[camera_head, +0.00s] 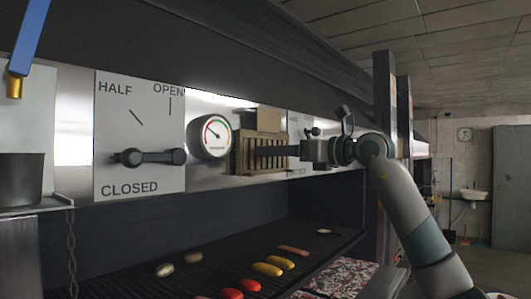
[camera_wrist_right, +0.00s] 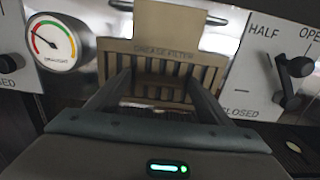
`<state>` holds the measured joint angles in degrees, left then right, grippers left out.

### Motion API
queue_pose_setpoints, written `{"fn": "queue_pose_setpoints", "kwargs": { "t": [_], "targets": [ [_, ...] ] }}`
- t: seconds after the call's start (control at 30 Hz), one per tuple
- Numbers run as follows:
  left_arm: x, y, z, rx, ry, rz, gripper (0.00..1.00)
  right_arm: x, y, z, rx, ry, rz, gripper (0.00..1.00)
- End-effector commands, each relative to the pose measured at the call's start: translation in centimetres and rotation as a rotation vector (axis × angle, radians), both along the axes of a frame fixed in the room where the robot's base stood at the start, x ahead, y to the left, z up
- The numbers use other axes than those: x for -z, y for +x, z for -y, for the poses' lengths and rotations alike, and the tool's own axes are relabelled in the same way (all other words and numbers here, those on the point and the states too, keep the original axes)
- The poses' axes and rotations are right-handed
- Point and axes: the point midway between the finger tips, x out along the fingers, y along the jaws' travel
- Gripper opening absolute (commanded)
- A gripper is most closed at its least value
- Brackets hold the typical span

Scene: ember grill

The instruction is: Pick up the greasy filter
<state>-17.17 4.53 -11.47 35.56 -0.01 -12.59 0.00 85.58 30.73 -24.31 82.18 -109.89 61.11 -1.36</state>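The grease filter (camera_head: 246,152) is a tan, slotted box with a plain tab on top, at the grill's front panel right of the round gauge. In the right wrist view the filter (camera_wrist_right: 210,68) is straight ahead, with faint lettering on its upper bar. My right gripper (camera_head: 272,152) reaches in from the right, fingertips at the filter's front. In the wrist view its two fingers (camera_wrist_right: 160,82) are spread, with filter slats visible between them. I cannot tell whether they touch it. My left gripper is not in view.
A gauge (camera_head: 209,137) and a HALF/OPEN/CLOSED lever plate (camera_head: 140,105) are left of the filter. Below, several foods lie on the dark grate (camera_head: 200,275). A dark pot (camera_head: 22,180) stands at the left. A dark post (camera_head: 384,100) rises near my right arm.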

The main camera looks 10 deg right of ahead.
Motion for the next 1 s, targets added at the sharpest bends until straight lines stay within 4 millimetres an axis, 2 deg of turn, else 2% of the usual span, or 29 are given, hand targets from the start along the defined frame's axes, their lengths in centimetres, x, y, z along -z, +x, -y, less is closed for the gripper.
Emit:
{"fn": "queue_pose_setpoints", "kwargs": {
  "t": [0.03, 0.2, 0.67, 1.0],
  "targets": [
    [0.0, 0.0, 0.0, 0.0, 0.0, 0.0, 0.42, 0.0, 0.0, 0.0, 0.0, 0.0, 0.0, 0.6],
    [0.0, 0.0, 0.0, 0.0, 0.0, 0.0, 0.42, 0.0, 0.0, 0.0, 0.0, 0.0, 0.0, 0.19],
    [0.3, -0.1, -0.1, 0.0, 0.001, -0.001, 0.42, -0.6, -0.1, 0.0, 0.0, 0.002, 0.004, 0.19],
    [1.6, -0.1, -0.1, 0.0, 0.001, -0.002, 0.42, -3.1, -0.1, 0.0, 0.0, 0.002, 0.005, 0.19]
  ]
}}
